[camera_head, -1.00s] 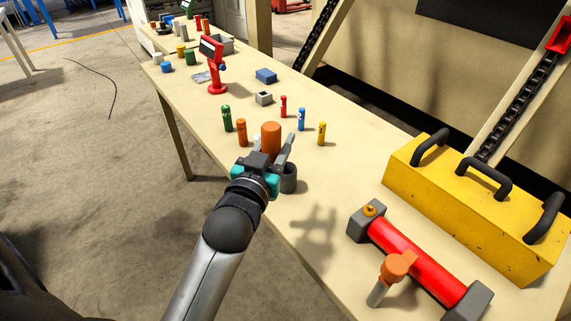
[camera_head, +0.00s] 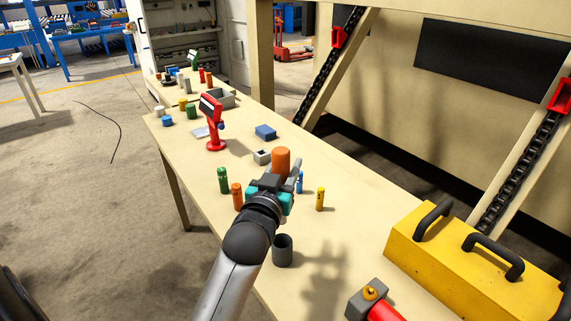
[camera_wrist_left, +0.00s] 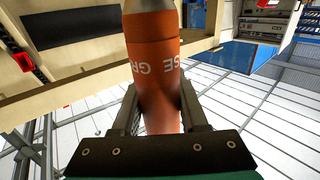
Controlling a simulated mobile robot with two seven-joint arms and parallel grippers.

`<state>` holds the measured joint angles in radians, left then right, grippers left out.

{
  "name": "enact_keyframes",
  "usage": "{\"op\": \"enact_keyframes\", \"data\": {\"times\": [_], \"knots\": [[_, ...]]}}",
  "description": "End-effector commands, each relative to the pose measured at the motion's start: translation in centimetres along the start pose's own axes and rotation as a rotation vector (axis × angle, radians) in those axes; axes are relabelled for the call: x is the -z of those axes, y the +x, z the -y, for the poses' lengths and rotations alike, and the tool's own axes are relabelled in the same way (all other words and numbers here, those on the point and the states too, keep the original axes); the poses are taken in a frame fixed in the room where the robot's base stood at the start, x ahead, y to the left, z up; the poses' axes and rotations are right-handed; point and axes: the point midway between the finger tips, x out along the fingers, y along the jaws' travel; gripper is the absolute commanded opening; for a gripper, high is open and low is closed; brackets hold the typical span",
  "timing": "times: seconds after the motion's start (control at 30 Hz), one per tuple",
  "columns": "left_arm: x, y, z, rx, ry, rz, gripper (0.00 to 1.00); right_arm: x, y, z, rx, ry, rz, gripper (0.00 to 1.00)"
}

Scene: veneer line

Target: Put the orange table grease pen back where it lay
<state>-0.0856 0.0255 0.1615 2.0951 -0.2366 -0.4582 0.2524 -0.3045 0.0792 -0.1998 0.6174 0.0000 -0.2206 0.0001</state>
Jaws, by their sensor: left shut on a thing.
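My left gripper (camera_head: 281,178) is shut on the orange table grease pen (camera_head: 281,158) and holds it above the table, among the coloured pens in the picture. In the left wrist view the same pen (camera_wrist_left: 154,50) stands between the two fingers, with part of the word GREASE showing upside down. On the table stand a green pen (camera_head: 223,180) and another, smaller-looking orange pen (camera_head: 237,196) to the left of the gripper. A blue pen (camera_head: 300,184) and a yellow pen (camera_head: 320,199) stand to its right. My right gripper is not in view.
A dark grey cup (camera_head: 282,252) stands on the table (camera_head: 180,165) nearer me. A red scanner stand (camera_head: 213,122), grey block (camera_head: 262,156) and blue block (camera_head: 265,132) are farther back. A yellow toolbox (camera_head: 470,265) and red cylinder (camera_head: 385,312) are at right.

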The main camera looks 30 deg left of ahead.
Motion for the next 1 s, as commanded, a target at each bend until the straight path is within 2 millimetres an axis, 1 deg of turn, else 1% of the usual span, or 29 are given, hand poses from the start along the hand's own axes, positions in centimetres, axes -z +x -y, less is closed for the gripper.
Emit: {"op": "enact_keyframes", "data": {"times": [0.3, 1.0], "knots": [[-3.3, 0.0, 0.0, 0.0, 0.0, -0.002, 0.0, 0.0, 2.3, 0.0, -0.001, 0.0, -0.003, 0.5], [-10.2, 0.0, 0.0, 0.0, -0.001, -0.001, 0.0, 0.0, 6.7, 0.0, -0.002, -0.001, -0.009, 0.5]]}}
